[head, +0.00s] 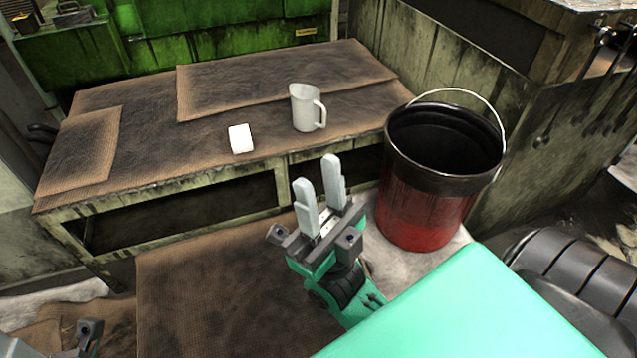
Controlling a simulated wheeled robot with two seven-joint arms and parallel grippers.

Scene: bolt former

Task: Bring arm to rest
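My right gripper (319,195) is in the middle of the head view, in front of the bench. Its two pale fingers point up and stand apart with nothing between them. It is clear of the bench edge and to the left of the bucket. Part of my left gripper (84,338) shows at the bottom left corner. Its fingers are cut off by the frame, so I cannot tell its state.
A low bench (180,176) covered in brown matting carries a white jug (304,108) and a small white block (241,139). A red and black bucket (425,212) with a wire handle stands at the right. A dirty cabinet (520,120) stands behind it.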

